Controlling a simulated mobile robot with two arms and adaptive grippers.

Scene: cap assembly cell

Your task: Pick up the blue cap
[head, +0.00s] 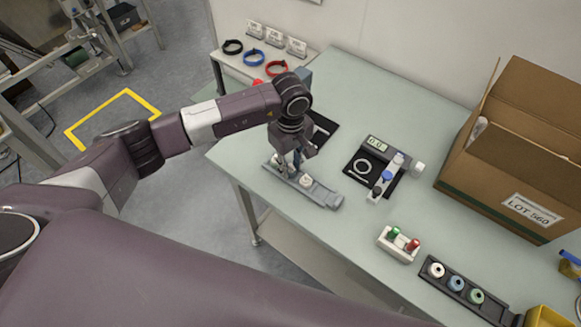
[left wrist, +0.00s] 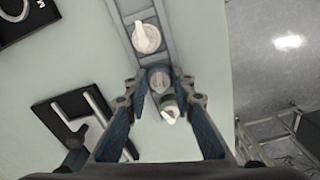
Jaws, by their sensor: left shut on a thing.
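Two blue pieces show in the head view: a blue-topped piece (head: 387,175) beside the scale, and a blue ring-like cap (head: 457,284) in the middle of a black tray. I cannot tell for sure which is the task's blue cap. My left gripper (head: 296,160) is far to their left, pointing down over a grey fixture (head: 322,196). A white pointed part (left wrist: 147,38) sits on the fixture. My right gripper is not in view.
A scale (head: 375,143) stands on a black mat. A white holder (head: 398,244) carries a green and a red piece. The black tray (head: 430,279) also holds white and green caps. A cardboard box (head: 510,208) fills the right side. Table between fixture and scale is clear.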

